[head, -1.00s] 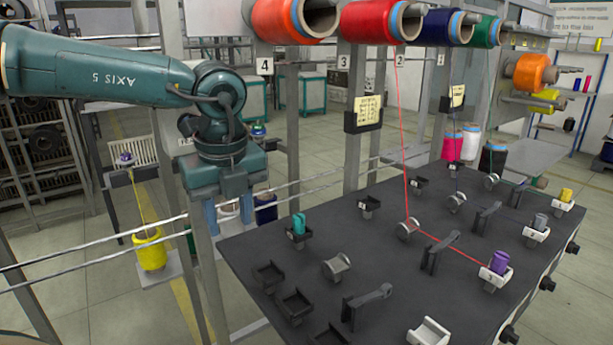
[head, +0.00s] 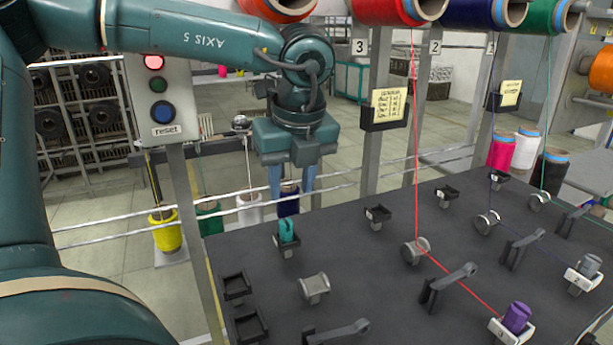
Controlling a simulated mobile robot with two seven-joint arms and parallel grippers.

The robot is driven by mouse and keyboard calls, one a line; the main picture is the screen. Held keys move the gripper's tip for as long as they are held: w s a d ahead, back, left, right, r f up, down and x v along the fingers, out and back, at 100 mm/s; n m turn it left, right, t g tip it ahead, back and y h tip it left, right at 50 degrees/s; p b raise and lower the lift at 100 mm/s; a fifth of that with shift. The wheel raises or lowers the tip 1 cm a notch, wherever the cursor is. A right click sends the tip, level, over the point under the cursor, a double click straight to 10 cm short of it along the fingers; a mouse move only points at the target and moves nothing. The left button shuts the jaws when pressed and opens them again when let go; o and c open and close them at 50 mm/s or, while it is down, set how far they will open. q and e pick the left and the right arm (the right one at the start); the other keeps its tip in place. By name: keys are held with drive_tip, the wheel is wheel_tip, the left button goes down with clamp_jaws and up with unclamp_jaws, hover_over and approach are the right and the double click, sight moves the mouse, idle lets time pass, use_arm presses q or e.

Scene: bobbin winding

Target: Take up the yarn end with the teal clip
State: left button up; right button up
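I cannot make out a loose yarn end. A red yarn (head: 416,140) runs from the red spool (head: 400,10) down past a roller (head: 415,251) to a purple clip (head: 517,317). My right gripper is not in view.
A navy yarn (head: 490,130) leads down toward a grey clip (head: 587,267). Black lever arms (head: 450,287) and another roller (head: 314,288) stand up from the table (head: 375,275). A post with a reset box (head: 160,95), its red lamp lit, stands at left. Rails cross behind the table.

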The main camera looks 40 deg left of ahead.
sight(287, 223)
use_arm(q)
drive_tip(key=b+x, duration=0.1)
drive_tip(key=x, duration=0.4)
drive_tip(key=shift+s+b, duration=0.15)
drive_tip(key=shift+b, duration=0.25)
drive_tip(key=b+x, duration=0.2)
drive_tip(key=shift+f+b, duration=0.25)
drive_tip(key=shift+b, duration=0.15)
drive_tip(key=shift+a+f+b, duration=0.2)
drive_tip(key=shift+f+b, duration=0.3)
drive_tip(key=shift+b, duration=0.15)
drive_tip(key=shift+f, duration=0.15)
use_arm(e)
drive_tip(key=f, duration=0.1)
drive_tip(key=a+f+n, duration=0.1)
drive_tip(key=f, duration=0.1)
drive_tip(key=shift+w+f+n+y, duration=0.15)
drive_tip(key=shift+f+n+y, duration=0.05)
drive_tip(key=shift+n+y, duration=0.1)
use_arm(q)
drive_tip(key=shift+c, duration=0.6)
